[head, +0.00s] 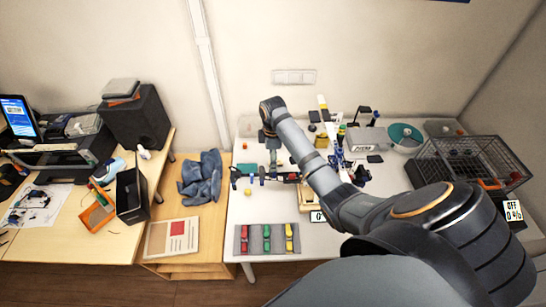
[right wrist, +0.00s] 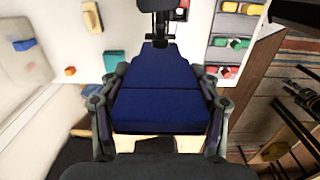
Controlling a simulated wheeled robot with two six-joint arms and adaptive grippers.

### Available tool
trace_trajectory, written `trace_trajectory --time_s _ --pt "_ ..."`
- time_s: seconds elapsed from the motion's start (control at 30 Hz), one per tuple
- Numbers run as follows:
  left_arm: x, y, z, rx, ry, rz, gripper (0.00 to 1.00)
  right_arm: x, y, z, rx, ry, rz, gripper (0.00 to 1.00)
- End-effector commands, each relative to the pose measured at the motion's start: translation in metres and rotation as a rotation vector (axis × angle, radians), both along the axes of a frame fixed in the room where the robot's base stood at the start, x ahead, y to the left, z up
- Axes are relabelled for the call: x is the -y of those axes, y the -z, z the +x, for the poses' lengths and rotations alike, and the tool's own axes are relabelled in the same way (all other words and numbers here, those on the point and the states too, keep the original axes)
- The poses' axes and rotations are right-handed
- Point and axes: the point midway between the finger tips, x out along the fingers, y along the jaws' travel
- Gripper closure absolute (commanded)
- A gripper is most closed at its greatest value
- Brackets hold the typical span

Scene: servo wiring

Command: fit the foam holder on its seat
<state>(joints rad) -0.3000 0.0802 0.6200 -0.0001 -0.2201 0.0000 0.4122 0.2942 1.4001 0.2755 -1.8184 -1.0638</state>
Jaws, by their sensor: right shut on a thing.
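My right gripper (right wrist: 157,100) is shut on a dark blue block, which looks like the foam holder (right wrist: 158,98). The block fills the space between the two fingers in the right wrist view. In the head view my right arm reaches over the white table, and its gripper (head: 262,178) is above the table's left part. The held block is small and partly hidden there. I cannot make out the seat for certain. A light wooden piece (head: 309,201) lies partly behind my arm. My left gripper is not in view.
A grey tray (head: 254,246) with red, green and yellow parts lies at the table's front left. A small yellow piece (head: 247,192) lies near the gripper. A wire basket (head: 470,160) and a teal round dish (head: 404,136) stand at the right. Tools crowd the middle back.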

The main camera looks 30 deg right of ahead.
Motion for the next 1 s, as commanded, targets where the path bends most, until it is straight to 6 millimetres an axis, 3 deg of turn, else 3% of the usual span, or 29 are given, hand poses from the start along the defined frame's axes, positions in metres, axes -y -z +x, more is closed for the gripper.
trace_trajectory --time_s 1.0 --pt "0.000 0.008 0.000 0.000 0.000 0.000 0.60 0.000 0.021 0.000 0.000 0.000 0.000 0.58"
